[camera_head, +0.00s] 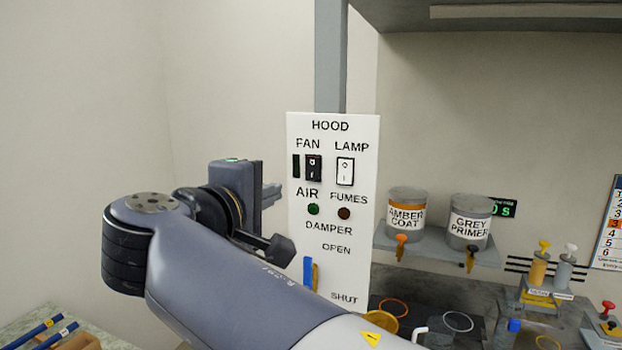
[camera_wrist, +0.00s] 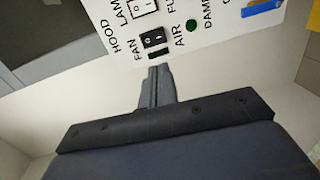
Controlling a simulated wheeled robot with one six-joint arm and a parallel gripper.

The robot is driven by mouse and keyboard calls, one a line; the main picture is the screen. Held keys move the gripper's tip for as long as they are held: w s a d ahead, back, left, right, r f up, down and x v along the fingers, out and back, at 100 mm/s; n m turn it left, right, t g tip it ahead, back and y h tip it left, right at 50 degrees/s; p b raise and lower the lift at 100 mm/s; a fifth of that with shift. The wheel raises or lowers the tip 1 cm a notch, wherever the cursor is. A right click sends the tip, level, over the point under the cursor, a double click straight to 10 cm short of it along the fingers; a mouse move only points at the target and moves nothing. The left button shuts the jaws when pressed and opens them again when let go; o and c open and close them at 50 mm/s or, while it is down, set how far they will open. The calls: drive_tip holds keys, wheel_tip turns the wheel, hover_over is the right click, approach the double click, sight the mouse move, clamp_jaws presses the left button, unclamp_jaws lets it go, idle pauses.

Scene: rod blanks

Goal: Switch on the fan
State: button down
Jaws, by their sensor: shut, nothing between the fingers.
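The fan switch (camera_head: 314,168) is a black rocker under the word FAN on the white HOOD panel (camera_head: 362,265). It also shows in the wrist view (camera_wrist: 152,39), just beyond my fingertips. A narrow dark strip (camera_head: 296,166) lies beside it. My gripper (camera_head: 272,194) is shut and empty, left of the panel in the head view, its fingers toward the panel. In the wrist view my fingertips (camera_wrist: 158,70) point at the fan switch and the strip; I cannot tell whether they touch. The AIR light (camera_head: 313,209) is dark green.
A white lamp switch (camera_head: 345,171) sits right of the fan switch. The FUMES light (camera_head: 344,212) is dark brown. Below is a blue damper handle (camera_head: 307,273). Amber coat (camera_head: 407,208) and grey primer (camera_head: 470,222) cans stand on a shelf at right. Left of the panel is bare wall.

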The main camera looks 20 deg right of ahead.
sight(312, 178)
drive_tip(key=p+x, duration=0.4)
drive_tip(key=x, duration=0.9)
drive_tip(key=shift+w+d+f, duration=0.1)
drive_tip(key=shift+w+d, duration=0.2)
drive_tip(key=shift+w, duration=0.15)
drive_tip(key=shift+f, duration=0.1)
drive_tip(key=shift+w+d+f+b, duration=0.15)
drive_tip(key=shift+f+b, duration=0.15)
drive_tip(key=shift+b, duration=0.85)
drive_tip(key=shift+r+p, duration=0.3)
drive_tip(key=shift+r, duration=0.05)
drive_tip(key=shift+f, duration=0.1)
